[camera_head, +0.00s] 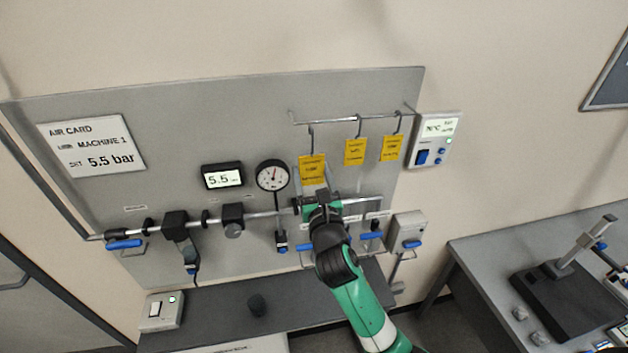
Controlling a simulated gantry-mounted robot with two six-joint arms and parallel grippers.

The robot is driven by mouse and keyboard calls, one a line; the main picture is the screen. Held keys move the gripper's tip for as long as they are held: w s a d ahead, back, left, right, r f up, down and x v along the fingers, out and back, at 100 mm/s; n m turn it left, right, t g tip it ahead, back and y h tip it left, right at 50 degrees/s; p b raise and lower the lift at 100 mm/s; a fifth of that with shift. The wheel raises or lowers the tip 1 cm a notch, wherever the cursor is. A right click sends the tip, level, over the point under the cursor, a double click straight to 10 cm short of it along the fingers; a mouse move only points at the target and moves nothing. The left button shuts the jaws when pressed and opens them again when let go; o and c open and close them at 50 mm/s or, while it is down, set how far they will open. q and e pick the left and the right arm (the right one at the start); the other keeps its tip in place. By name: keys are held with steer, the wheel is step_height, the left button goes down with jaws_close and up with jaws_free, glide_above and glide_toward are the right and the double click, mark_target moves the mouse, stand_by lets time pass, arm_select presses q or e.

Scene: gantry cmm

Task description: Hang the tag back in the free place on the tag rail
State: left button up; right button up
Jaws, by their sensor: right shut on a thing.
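The tag rail (335,121) runs across the upper right of the grey panel. Two yellow tags hang from it by hooks, a middle tag (355,152) and a right tag (391,148). A third yellow tag (312,170) is at the rail's left part, upright and looking slightly larger. My right gripper (315,196) is shut on this tag's lower end, reaching up from below. The tag's hook top is close to the rail; I cannot tell whether it rests on it. The fingertips are partly hidden. My left gripper is not in view.
Behind and below my right gripper runs a pipe (262,214) with blue-handled valves. A gauge (272,175) and a display (222,176) are to the left. A wall controller (435,139) stands right of the rail. The panel between rail and pipe is mostly open on the right.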

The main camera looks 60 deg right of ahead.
mark_target(307, 161)
steer(key=w+d+f+b, duration=0.2)
steer(key=w+d+b, duration=0.2)
steer(key=w+d, duration=0.2)
steer(key=shift+d+f, duration=0.15)
steer(key=shift+d, duration=0.5)
stand_by(0.4)
steer(key=o, duration=1)
steer(key=shift+a, duration=0.1)
steer(key=v, duration=1.1)
steer(key=shift+s+a+f, duration=0.1)
steer(key=shift+s+a, duration=0.05)
